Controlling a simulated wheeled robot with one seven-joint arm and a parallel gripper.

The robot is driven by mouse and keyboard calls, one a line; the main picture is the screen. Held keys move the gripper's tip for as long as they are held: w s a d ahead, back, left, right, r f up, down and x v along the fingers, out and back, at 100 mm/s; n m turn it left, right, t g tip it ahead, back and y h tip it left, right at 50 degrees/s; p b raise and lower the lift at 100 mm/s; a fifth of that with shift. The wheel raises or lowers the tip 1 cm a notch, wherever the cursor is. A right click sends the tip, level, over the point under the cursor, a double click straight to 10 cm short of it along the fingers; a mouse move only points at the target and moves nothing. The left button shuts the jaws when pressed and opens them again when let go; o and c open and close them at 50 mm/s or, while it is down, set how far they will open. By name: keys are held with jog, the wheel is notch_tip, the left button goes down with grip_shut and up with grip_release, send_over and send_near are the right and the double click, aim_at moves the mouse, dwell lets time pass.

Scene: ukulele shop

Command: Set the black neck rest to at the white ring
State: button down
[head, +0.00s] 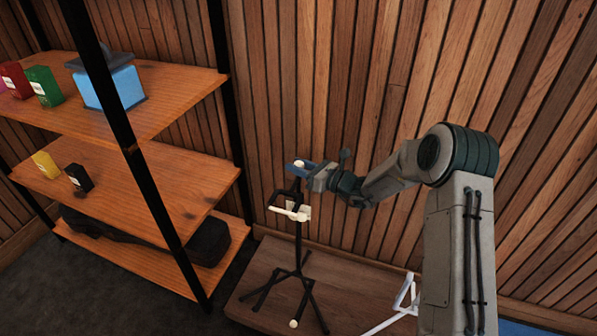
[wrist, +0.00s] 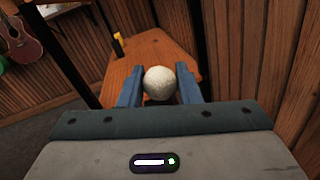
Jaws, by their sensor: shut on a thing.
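A black stand (head: 298,245) stands upright on splayed legs on a low wooden platform. A pale round knob (head: 298,164) tops it and also shows in the wrist view (wrist: 160,83). My gripper (head: 299,166) has its blue fingers shut on this knob, one on each side; the fingers also show in the wrist view (wrist: 160,86). Just below, a black frame-like piece (head: 281,198), seemingly the neck rest, sits at the upper post. A white piece with an arm (head: 291,212) is at the post just under it. I cannot tell which part is the white ring.
A wooden shelf unit (head: 190,83) with black posts stands close on the left, holding small boxes and a blue box (head: 107,88). A slatted wall is behind the stand. A white stand (head: 403,297) is on the platform (head: 350,298) at the right.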

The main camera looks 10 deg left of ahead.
notch_tip(320, 180, up, 13)
jog(key=p, duration=0.6)
jog(key=shift+r, duration=0.2)
jog(key=c, duration=1.1)
grip_release()
jog(key=v, duration=1.4)
